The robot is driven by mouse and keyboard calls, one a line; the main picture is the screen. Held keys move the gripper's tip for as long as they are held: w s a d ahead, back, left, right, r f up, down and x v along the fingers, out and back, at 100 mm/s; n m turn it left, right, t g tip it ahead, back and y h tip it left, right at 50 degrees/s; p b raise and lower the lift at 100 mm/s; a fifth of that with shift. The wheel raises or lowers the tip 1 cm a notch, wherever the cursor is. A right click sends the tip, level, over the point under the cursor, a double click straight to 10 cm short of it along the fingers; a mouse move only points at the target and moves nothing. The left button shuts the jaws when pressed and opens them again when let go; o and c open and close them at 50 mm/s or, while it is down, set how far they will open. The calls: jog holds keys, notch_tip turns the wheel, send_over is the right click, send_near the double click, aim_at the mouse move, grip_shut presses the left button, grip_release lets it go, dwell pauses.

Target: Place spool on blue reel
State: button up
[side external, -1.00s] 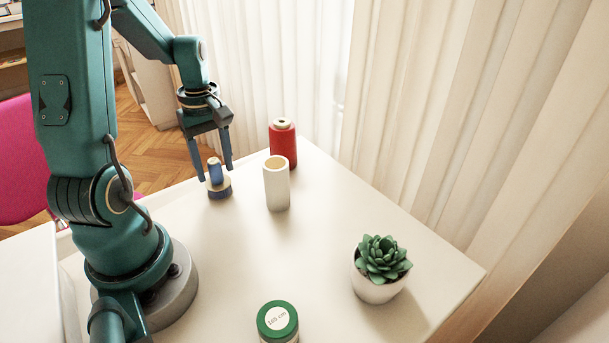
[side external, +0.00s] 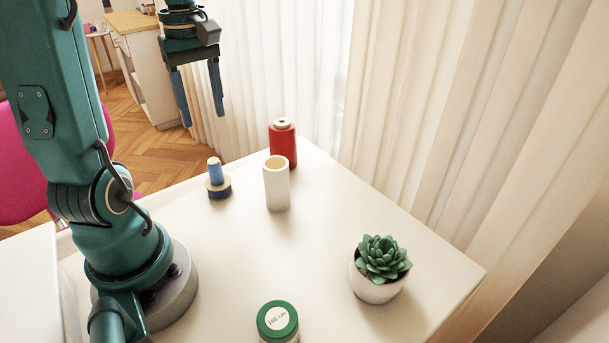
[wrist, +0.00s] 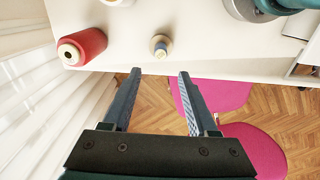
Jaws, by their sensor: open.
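A small blue spool (side external: 215,172) stands upright on top of the low dark blue reel (side external: 220,192) at the table's back left. In the wrist view the spool (wrist: 162,49) is seen from above, and it covers most of the reel. My gripper (side external: 204,120) is open and empty, high above the spool and clear of it. In the wrist view its two fingers (wrist: 160,73) are spread apart with nothing between them.
A white hollow cylinder (side external: 276,188) and a red thread cone (side external: 284,150) stand right of the reel. A potted succulent (side external: 380,278) and a green-topped round container (side external: 278,320) are nearer the front. The middle of the white table (side external: 300,250) is clear.

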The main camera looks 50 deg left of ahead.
jog(key=s+d+m+t, duration=0.1)
jog(key=d+m+t, duration=0.1)
jog(key=d+m, duration=0.7)
jog(key=s+d+f+m+t, duration=0.1)
jog(key=d+m+t, duration=0.2)
jog(key=d+m, duration=0.5)
jog(key=shift+s+d+m+t, duration=0.3)
jog(key=shift+s+d+m, duration=0.1)
jog(key=shift+d, duration=0.3)
